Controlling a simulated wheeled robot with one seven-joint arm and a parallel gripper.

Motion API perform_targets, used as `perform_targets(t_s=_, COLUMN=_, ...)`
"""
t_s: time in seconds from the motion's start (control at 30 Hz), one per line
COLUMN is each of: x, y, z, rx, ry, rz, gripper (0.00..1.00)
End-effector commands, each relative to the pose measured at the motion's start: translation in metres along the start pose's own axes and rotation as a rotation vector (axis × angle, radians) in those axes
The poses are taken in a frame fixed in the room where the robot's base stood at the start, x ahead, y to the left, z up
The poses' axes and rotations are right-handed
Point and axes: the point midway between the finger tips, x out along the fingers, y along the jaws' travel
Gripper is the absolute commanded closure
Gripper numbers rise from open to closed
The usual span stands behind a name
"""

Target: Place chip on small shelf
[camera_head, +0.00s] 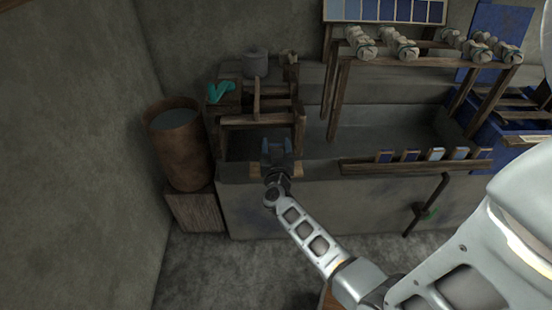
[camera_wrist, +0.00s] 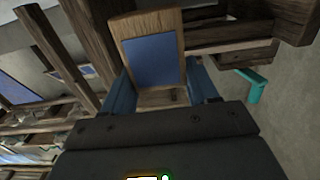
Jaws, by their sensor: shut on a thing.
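The chip (camera_wrist: 153,60) is a wooden piece with a blue panel, upright between the blue fingers of my gripper (camera_wrist: 163,90) in the wrist view. In the head view my gripper (camera_head: 277,150) is at the front face of the stone basin, and it hides the chip. A light wooden ledge (camera_head: 296,171) shows on both sides of my gripper there; it may be the small shelf. I cannot tell whether the chip touches it. A longer wooden rail (camera_head: 365,168) with several blue-toned chips (camera_head: 433,154) is to the right.
A wooden frame (camera_head: 258,119) stands just behind my gripper. A rusty barrel (camera_head: 178,145) on a wooden crate (camera_head: 195,208) stands at the left. A rack with several yarn bundles (camera_head: 403,48) is at the back right. Floor (camera_head: 240,268) shows free in front.

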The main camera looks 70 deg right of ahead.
Motion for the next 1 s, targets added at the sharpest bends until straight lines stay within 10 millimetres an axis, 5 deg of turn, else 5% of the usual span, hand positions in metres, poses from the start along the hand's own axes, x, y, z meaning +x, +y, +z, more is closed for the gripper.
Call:
perform_targets(t_s=0.3, x=0.0, y=0.0, z=0.037, rx=0.0, ry=-0.001, rz=0.0, gripper=0.7)
perform_targets(t_s=0.67, x=0.0, y=0.0, z=0.039, rx=0.0, ry=0.0, rz=-0.001, gripper=0.7)
perform_targets(t_s=0.7, x=0.0, y=0.0, z=0.039, rx=0.0, ry=0.0, rz=-0.001, gripper=0.39)
perform_targets(t_s=1.0, x=0.0, y=0.0, z=0.038, rx=0.0, ry=0.0, rz=-0.001, gripper=0.16)
